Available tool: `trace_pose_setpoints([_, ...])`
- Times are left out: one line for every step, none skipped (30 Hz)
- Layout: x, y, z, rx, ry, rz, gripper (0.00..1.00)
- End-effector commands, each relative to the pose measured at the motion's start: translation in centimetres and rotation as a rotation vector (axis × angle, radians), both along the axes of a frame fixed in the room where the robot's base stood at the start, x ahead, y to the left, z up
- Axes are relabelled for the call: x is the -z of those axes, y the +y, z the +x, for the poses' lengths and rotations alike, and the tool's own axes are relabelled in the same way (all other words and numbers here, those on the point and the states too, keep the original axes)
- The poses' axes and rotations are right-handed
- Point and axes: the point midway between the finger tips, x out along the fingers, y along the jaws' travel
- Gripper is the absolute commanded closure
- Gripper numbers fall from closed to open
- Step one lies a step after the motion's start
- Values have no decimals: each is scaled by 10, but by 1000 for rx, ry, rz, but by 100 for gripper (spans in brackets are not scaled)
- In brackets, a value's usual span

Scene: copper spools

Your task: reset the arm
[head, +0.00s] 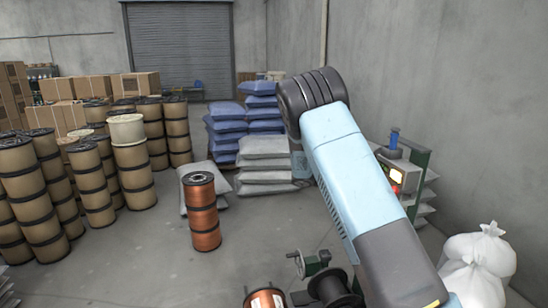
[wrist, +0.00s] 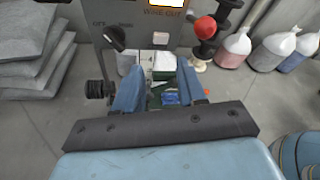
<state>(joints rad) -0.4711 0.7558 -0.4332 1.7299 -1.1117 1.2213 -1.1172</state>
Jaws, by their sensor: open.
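My arm reaches up and forward across the right of the head view, and its gripper end is hidden there behind the arm. In the wrist view my gripper (wrist: 160,92) shows two blue fingers standing apart, with nothing between them. Beyond the fingers is a grey machine panel (wrist: 150,40) with a black knob, a lit display and a red ball-topped lever (wrist: 205,28). The fingers appear in front of the panel's lower part; I cannot tell whether they touch anything.
A stack of copper spools (head: 202,212) stands on open floor. Wrapped spools (head: 132,160) crowd the left. Grey sacks (head: 265,165) and blue sacks (head: 225,130) are piled mid-room. White bags (head: 478,262) sit at right.

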Motion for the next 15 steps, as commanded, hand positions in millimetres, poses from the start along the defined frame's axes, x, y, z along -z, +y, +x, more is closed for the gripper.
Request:
trace_pose_setpoints([-10, -5, -10, 29, -40, 43, 60])
trace_pose_setpoints([-14, -6, -16, 47, -64, 69, 60])
trace_pose_setpoints([-20, -8, -23, 71, -96, 101, 60])
trace_pose_setpoints([-24, -10, -30, 90, -120, 126, 60])
trace_pose_setpoints([-29, -12, -36, 107, -145, 151, 60])
trace_pose_setpoints([-34, -13, -43, 131, -178, 183, 60])
trace_pose_setpoints([-38, -14, -49, 149, -201, 208, 60])
trace_pose_setpoints([-43, -15, -55, 168, -225, 232, 60])
trace_pose_setpoints([-48, -16, -64, 194, -258, 262, 60])
trace_pose_setpoints([-52, -17, -70, 211, -281, 284, 60])
trace_pose_setpoints([-56, -17, -76, 231, -306, 308, 60])
trace_pose_setpoints([-61, -17, -84, 255, -338, 338, 60])
trace_pose_setpoints([-65, -18, -90, 274, -361, 362, 60])
trace_pose_setpoints([-69, -18, -96, 292, -385, 383, 60])
trace_pose_setpoints([-74, -18, -105, 318, -416, 412, 60])
